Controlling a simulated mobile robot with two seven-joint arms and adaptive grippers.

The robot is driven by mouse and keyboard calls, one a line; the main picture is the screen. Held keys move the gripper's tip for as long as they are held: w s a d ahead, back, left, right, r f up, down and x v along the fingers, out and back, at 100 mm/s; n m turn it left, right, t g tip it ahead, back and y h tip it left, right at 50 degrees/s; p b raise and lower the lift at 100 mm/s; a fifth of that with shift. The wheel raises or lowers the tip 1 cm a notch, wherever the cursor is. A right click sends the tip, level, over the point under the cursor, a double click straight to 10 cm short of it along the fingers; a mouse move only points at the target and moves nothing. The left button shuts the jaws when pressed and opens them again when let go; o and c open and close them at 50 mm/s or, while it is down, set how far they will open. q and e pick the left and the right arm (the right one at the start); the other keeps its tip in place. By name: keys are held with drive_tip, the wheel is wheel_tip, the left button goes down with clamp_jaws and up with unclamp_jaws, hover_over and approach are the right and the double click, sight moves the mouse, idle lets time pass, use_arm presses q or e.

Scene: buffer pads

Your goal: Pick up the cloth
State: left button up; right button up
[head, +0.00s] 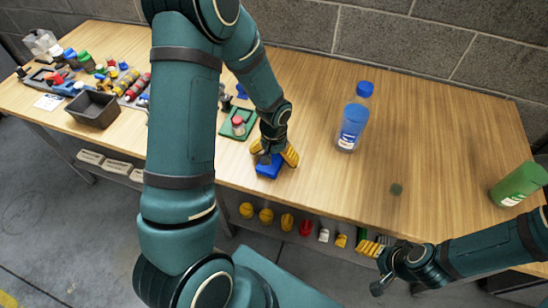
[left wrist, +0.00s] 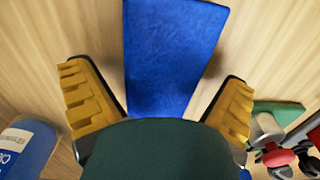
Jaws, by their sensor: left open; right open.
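A blue cloth (head: 268,170) lies on the wooden table near its front edge. It looks like a flat folded piece and also shows in the left wrist view (left wrist: 172,55). My left gripper (head: 274,156) is over the cloth, its yellow fingers open. In the left wrist view the fingers (left wrist: 160,100) stand apart on either side of the cloth; I cannot tell whether they touch it. Part of the cloth is hidden by the gripper. My right gripper (head: 374,264) is open and empty, at the table's front edge on the right, away from the cloth.
A blue bottle (head: 352,128) stands right of the cloth. A green pad (head: 228,131) holding a small red-capped bottle (head: 238,126) lies behind it. A green bottle (head: 518,185) is far right. A dark bin (head: 94,111) and several small items crowd the left. The table's right middle is mostly clear.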

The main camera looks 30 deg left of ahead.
use_arm(q)
drive_tip(key=c, duration=1.2)
drive_tip(key=shift+r, duration=0.15)
wheel_tip(320, 180, up, 10)
drive_tip(key=shift+f+p, duration=0.1)
drive_tip(key=shift+p, duration=1.15)
drive_tip(key=o, duration=0.5)
drive_tip(key=c, duration=0.4)
